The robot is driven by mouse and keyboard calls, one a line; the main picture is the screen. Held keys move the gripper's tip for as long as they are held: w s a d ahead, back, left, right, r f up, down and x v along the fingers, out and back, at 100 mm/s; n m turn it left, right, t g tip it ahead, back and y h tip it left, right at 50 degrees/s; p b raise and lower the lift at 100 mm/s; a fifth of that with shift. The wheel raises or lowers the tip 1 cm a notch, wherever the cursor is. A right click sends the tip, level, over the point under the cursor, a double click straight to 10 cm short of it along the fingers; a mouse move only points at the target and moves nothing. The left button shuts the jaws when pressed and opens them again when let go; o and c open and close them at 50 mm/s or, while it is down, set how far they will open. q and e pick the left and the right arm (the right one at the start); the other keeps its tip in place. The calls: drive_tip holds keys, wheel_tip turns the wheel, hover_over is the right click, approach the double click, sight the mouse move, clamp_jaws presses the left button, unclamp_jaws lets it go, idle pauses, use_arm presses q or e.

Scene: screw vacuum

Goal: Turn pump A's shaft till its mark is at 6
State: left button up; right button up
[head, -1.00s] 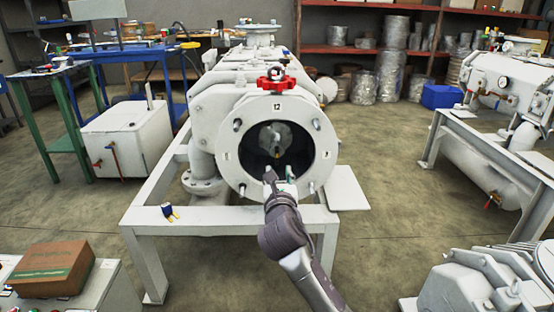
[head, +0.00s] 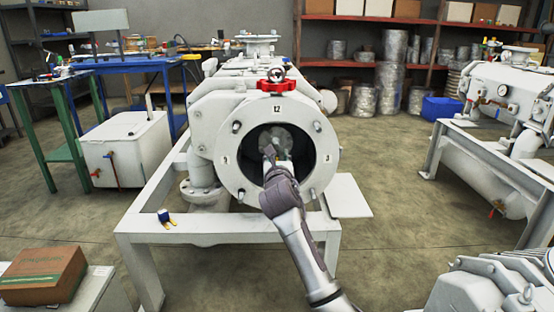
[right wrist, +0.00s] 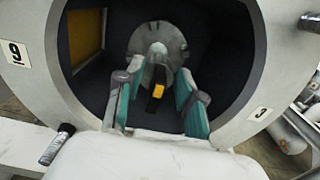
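Pump A (head: 204,107) is a white machine on a white frame, with a round open flange (head: 233,181) facing me. The flange carries number labels: 12 at the top, 9 at the left and 3 at the right. Inside the opening is a grey round shaft end (right wrist: 157,45). Its yellow mark (right wrist: 158,91) sits on a dark piece pointing down, in the right wrist view. My right gripper (head: 273,154) reaches into the opening. Its two fingers (right wrist: 158,100) are open, one either side of the mark, apart from it. My left gripper is not in view.
A red handwheel (head: 276,86) sits above the flange. Studs stick out around the flange ring. A small blue and yellow item (head: 166,217) lies on the frame's left beam. A cardboard box (head: 42,275) is at the lower left. Another white pump (head: 500,90) stands at the right.

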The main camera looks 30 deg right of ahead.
clamp_jaws()
